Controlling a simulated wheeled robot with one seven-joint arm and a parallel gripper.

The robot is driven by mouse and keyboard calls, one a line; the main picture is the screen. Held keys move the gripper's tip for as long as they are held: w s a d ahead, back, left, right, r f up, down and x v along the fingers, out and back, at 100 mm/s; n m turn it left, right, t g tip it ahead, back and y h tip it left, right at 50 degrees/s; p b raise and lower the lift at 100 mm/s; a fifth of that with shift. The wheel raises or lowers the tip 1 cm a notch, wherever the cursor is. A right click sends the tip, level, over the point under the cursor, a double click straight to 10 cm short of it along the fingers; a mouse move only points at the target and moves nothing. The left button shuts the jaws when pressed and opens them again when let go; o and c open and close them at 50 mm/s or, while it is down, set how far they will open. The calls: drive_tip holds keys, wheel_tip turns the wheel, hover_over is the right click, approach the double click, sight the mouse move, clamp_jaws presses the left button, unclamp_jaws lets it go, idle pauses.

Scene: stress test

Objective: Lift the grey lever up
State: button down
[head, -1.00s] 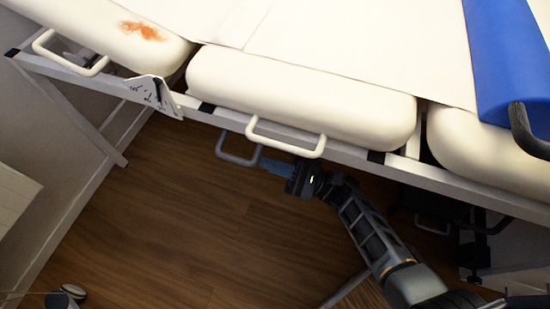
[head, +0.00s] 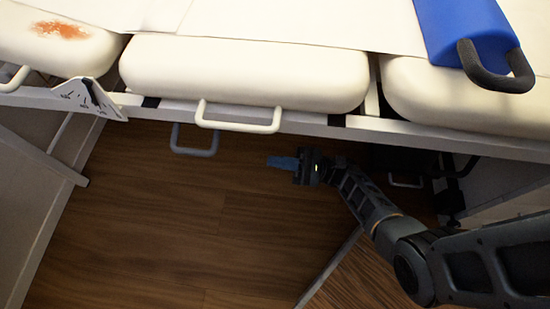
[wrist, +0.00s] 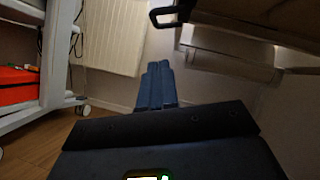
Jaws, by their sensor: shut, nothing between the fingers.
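The grey lever (head: 195,151) is a U-shaped handle hanging under the bed's side rail, just below and left of a white handle. In the wrist view a dark loop that looks like this lever (wrist: 170,22) shows at the top, beyond the fingertips. My gripper (head: 270,162) is below the bed rail, to the right of the lever and apart from it. Its blue fingers (wrist: 157,72) are together, with nothing between them, and point left in the head view.
The white padded bed (head: 245,75) and its rail lie above my gripper. A white handle (head: 238,126) sticks out over the lever. The wooden floor (head: 150,240) below is clear. A white shelf (wrist: 55,50) stands left in the wrist view.

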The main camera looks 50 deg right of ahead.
idle(0.4)
drive_tip(key=s+a+f+n+g+h, duration=0.4)
drive_tip(key=s+a+f+g+h, duration=0.3)
drive_tip(key=s+a+f, duration=0.4)
drive_tip(key=s+d+n+g+h, duration=0.1)
drive_tip(key=s+d+n+h, duration=0.35)
drive_tip(key=s+h, duration=0.4)
drive_tip(key=s+d+r+n+t+h+p, duration=0.1)
drive_tip(key=r+n+p, duration=0.5)
drive_tip(key=r+p, duration=0.7)
drive_tip(key=s+d+r+n+t+h+p, duration=0.1)
drive_tip(key=r+p, duration=1.1)
drive_tip(key=r, duration=3.2)
drive_tip(key=d+n+t, duration=0.2)
drive_tip(key=n+t, duration=0.3)
drive_tip(key=shift+r+n+p, duration=0.25)
drive_tip(key=shift+n+p, duration=0.1)
drive_tip(key=shift+p, duration=0.05)
